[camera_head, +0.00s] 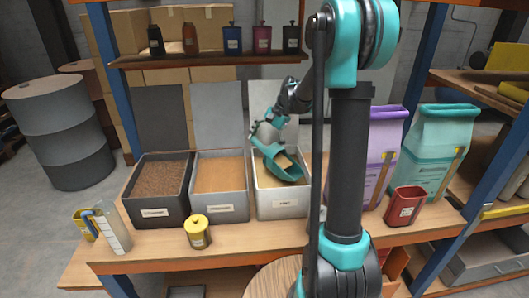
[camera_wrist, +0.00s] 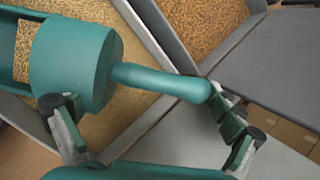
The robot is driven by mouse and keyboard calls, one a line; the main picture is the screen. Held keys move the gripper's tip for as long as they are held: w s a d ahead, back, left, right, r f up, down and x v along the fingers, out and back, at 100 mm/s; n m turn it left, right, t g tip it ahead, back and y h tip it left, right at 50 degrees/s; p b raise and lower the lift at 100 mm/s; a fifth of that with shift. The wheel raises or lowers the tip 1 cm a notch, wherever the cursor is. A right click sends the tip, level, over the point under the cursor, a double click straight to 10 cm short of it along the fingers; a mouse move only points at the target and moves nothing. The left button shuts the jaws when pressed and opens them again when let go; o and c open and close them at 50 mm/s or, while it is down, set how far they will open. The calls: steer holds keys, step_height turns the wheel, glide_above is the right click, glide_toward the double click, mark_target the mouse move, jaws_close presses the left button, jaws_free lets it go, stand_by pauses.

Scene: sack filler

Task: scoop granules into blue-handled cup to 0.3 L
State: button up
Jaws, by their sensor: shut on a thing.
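A teal scoop (camera_head: 278,163) is in my gripper (camera_head: 268,131), tilted over the white bin (camera_head: 283,208) of tan granules. In the wrist view the scoop (camera_wrist: 75,62) is at upper left, its handle running between the fingers of my gripper (camera_wrist: 145,105). The scoop's load cannot be clearly seen. The blue-handled cup (camera_head: 115,236), clear and upright, stands at the bench's left end, well left of my gripper. Its fill level is too small to tell.
A dark bin (camera_head: 160,211) of brown granules and a grey bin (camera_head: 219,208) of tan granules stand left of the white bin. A yellow-lidded canister (camera_head: 198,233) stands in front. A red container (camera_head: 404,206) and purple and teal sacks (camera_head: 440,150) stand right.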

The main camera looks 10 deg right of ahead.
steer(key=shift+g, duration=0.3)
steer(key=shift+w+a+r, duration=0.2)
steer(key=shift+r, duration=0.4)
steer(key=shift+w+a+r, duration=0.15)
steer(key=shift+w+r, duration=0.05)
steer(key=shift+r, duration=0.45)
steer(key=shift+w+a+r, duration=0.2)
steer(key=shift+r, duration=0.4)
